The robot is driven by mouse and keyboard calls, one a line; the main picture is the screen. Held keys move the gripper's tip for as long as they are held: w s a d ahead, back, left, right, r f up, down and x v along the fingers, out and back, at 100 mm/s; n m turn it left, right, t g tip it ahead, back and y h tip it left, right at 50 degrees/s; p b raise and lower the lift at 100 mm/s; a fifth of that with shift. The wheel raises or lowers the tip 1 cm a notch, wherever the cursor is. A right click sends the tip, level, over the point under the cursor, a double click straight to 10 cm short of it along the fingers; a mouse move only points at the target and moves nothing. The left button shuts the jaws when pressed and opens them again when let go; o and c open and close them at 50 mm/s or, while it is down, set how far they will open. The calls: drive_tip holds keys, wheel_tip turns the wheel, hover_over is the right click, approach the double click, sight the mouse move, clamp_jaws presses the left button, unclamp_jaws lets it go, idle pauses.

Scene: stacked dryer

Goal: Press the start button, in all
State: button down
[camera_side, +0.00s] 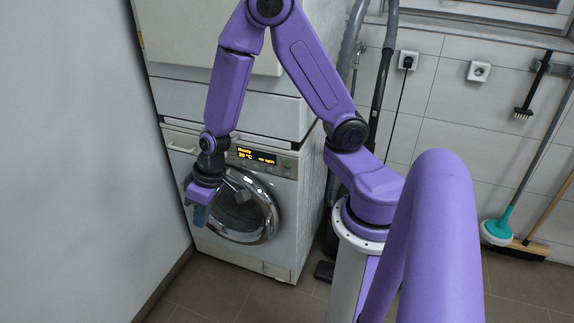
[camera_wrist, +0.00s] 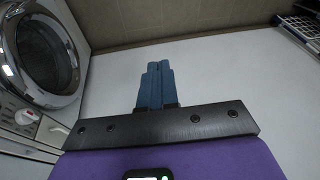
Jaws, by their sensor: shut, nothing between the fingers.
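The lower machine (camera_side: 294,215) is white, with a round glass door (camera_side: 247,207) and a control panel on its upper front. A lit orange display (camera_side: 257,156) shows text on the panel. Small controls (camera_side: 287,163) sit right of the display, too small to tell which is the start button. My gripper (camera_side: 199,216) is in front of the machine, left of the door and below panel height, apart from the panel. Its blue fingers (camera_wrist: 154,72) are shut and empty in the wrist view. That view also shows the door (camera_wrist: 45,55) and a round knob (camera_wrist: 26,117) at left. My arm hides part of the panel's left side.
A second white unit (camera_side: 225,105) is stacked above. A pale wall (camera_side: 80,150) stands close on the left. Hoses (camera_side: 383,80) run behind at right. Brooms (camera_side: 520,247) lean at the far right. The tiled floor in front is clear.

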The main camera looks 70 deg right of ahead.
sight(287, 164)
drive_tip(key=w+d+f+m+h, duration=0.25)
drive_tip(key=d+f, duration=0.25)
drive_tip(key=d, duration=0.3)
drive_tip(key=w+d+f+m+h, duration=0.1)
drive_tip(key=d+f+m+h, duration=0.25)
drive_tip(key=d, duration=0.35)
drive_tip(key=s+d+f+m+g+h, duration=0.3)
drive_tip(key=s+d, duration=0.5)
drive_tip(key=d, duration=0.5)
drive_tip(key=shift+s+d+f+g+h, duration=0.2)
drive_tip(key=shift+f+g+h, duration=0.3)
drive_tip(key=shift+g+h, duration=0.3)
drive_tip(key=shift+d, duration=4.35)
drive_tip(key=shift+d, duration=0.4)
